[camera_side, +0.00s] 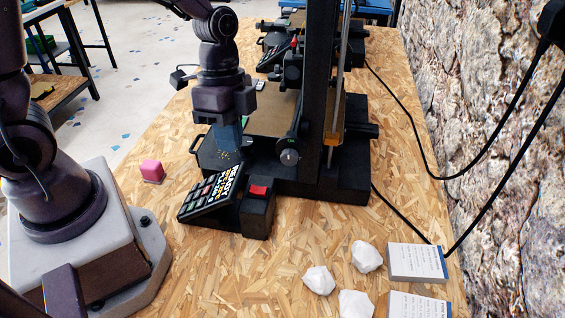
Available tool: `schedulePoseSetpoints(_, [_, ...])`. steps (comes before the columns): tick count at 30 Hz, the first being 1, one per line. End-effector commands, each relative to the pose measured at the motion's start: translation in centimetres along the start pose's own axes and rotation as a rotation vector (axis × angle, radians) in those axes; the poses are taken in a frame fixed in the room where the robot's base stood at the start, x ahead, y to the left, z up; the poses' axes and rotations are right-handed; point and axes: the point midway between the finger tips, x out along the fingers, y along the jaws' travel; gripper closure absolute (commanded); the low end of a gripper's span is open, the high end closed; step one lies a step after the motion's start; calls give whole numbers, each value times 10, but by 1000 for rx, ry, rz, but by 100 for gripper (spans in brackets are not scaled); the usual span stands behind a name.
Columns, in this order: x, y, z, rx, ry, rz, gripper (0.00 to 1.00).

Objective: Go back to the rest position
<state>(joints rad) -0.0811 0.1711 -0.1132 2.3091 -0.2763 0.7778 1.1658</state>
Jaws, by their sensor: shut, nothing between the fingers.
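My gripper (227,152) points down, with bluish fingers shut and nothing visible between them. It is in front of the near black printer (330,185), just behind and above the tilted control panel (212,193) with its keys and white and orange lettering. I cannot tell whether the fingertips touch anything there. My arm reaches down to it from the top of the picture. No marker for a rest position shows.
A red button (258,191) sits on the printer's front block. A pink cube (152,171) lies left of the panel. Crumpled white pieces (367,256) and paper stacks (416,262) lie front right. Another printer (275,50) stands behind. Black cables run along the right.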

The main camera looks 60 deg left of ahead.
Motion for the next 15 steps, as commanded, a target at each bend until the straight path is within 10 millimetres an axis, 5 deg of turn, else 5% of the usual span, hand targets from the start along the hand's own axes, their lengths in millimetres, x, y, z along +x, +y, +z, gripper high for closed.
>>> schedulePoseSetpoints(9, [-84, 29, 33, -739, 114, -265, 100])
schedulePoseSetpoints(15, [-126, 51, 52, -946, 296, -401, 100])
